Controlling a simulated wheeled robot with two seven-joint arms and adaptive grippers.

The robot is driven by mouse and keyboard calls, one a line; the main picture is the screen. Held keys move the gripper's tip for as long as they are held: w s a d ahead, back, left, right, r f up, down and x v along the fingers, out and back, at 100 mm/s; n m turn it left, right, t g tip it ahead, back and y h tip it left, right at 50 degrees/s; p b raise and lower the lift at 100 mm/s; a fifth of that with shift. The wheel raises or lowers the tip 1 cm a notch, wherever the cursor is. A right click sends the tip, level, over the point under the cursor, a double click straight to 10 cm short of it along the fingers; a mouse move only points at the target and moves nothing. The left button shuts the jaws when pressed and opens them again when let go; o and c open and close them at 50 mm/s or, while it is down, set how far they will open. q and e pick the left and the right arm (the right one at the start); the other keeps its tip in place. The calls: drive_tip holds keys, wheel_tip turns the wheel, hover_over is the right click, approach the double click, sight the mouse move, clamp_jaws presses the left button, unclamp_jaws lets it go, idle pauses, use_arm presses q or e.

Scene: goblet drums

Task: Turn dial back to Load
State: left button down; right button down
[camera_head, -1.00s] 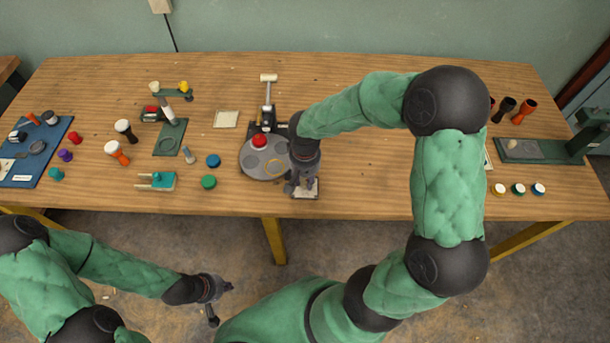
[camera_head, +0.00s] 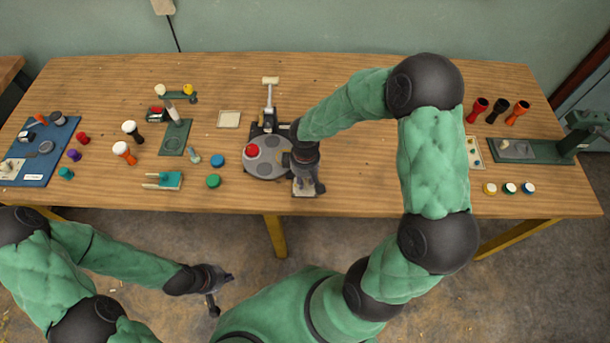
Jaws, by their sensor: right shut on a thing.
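The dial (camera_head: 268,169) is a round grey plate with darker round spots, on the wooden table near its front edge. A red round piece (camera_head: 252,151) sits at the dial's left back. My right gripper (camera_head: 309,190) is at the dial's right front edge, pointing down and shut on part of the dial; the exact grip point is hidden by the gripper. My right wrist covers the dial's right side. A pale plate (camera_head: 304,193) lies under this gripper. My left gripper (camera_head: 222,290) is off the table's front, apart from everything; its fingers look spread and empty.
A pale-headed lever (camera_head: 269,95) stands behind the dial. Blue (camera_head: 218,160) and green (camera_head: 213,181) discs lie to its left. The table right of my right forearm's elbow shadow is partly hidden.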

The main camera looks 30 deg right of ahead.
sight(305, 181)
drive_tip(key=shift+n+p, duration=0.3)
drive_tip(key=shift+n, duration=0.3)
drive_tip(key=c, duration=1)
unclamp_jaws()
drive_tip(key=shift+o, duration=0.2)
drive_tip(key=shift+r, duration=0.1)
wheel_tip(305, 181, up, 12)
drive_tip(key=shift+f, duration=0.2)
